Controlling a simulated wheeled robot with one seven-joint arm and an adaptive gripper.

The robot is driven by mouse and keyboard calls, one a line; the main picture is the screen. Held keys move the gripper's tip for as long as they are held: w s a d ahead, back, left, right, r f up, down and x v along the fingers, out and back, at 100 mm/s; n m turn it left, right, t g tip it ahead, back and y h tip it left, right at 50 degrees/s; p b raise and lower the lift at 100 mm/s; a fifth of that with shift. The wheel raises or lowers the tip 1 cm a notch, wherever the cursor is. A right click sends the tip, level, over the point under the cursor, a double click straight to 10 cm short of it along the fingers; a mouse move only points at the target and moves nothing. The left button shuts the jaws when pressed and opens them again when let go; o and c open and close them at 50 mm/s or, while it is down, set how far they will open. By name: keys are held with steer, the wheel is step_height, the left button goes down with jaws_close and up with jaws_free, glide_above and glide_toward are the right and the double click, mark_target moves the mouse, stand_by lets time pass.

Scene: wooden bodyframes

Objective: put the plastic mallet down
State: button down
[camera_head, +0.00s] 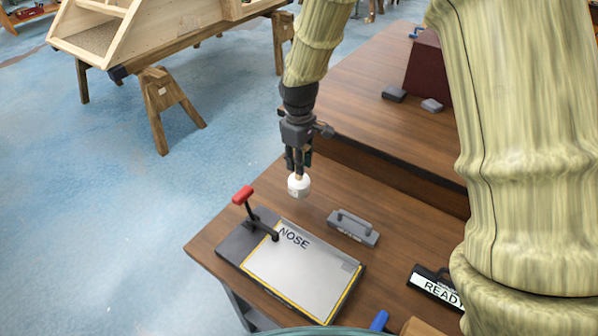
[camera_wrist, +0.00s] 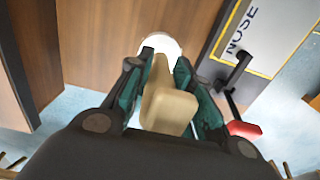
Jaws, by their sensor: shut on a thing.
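The plastic mallet has a white head (camera_head: 299,186) that hangs below my gripper (camera_head: 298,160) in the head view, above the wooden table (camera_head: 225,240). My gripper is shut on the mallet's tan handle (camera_wrist: 168,110), which sits between the two green-padded fingers in the wrist view. The white head (camera_wrist: 160,44) shows beyond the fingertips, partly hidden by the handle. I cannot tell whether the head touches the table; it looks apart from it.
A fixture plate marked NOSE (camera_head: 303,268) with a red-handled clamp (camera_head: 243,195) lies in front. A grey handled block (camera_head: 353,228) and a READY sign (camera_head: 436,286) are to its right. A raised wooden surface (camera_head: 365,75) stands behind. Bare tabletop shows between the plate and this step.

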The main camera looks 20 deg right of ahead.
steer(key=shift+f+p, duration=0.5)
steer(key=shift+f, duration=1.75)
steer(key=c, duration=1.3)
jaws_free()
steer(key=shift+o, duration=0.2)
step_height(320, 180, up, 12)
steer(key=b, duration=0.3)
